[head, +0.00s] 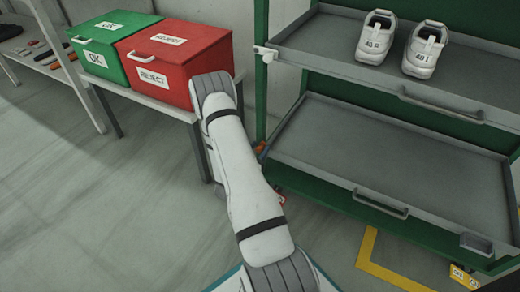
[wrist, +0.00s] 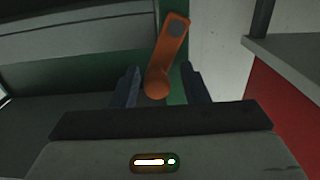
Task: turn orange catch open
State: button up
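The orange catch (wrist: 170,48) is in the wrist view, on a green upright of the rack. Its round hub (wrist: 157,84) is low and its lever points up, leaning to the right, with a grey spot near the top. My gripper (wrist: 160,85) is open, with one dark finger left of the hub and one right of it; gaps show on both sides. I cannot tell how deep the fingers reach.
The grey rack's upper shelf (head: 325,55) holds two white shoes (head: 378,38) (head: 425,50); its lower shelf (head: 400,165) is empty. A red REJECT box (head: 205,45) and a green OK box (head: 110,28) stand on a table to the left. The floor at left is clear.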

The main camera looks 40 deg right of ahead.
jog(key=c, duration=0.7)
jog(key=n, duration=0.1)
jog(key=w+n+p, duration=0.1)
jog(key=shift+a+r+n, duration=0.2)
jog(key=shift+n, duration=0.1)
jog(key=shift+o, duration=0.3)
jog(key=shift+w+a+n+p, duration=0.1)
jog(key=shift+w+n+p, duration=0.15)
jog(key=shift+n, duration=0.45)
jog(key=shift+w+a+n+p, duration=0.1)
jog(key=shift+w+n+p, duration=0.1)
jog(key=shift+n, duration=0.5)
jog(key=o, duration=0.7)
jog(key=shift+w, duration=0.1)
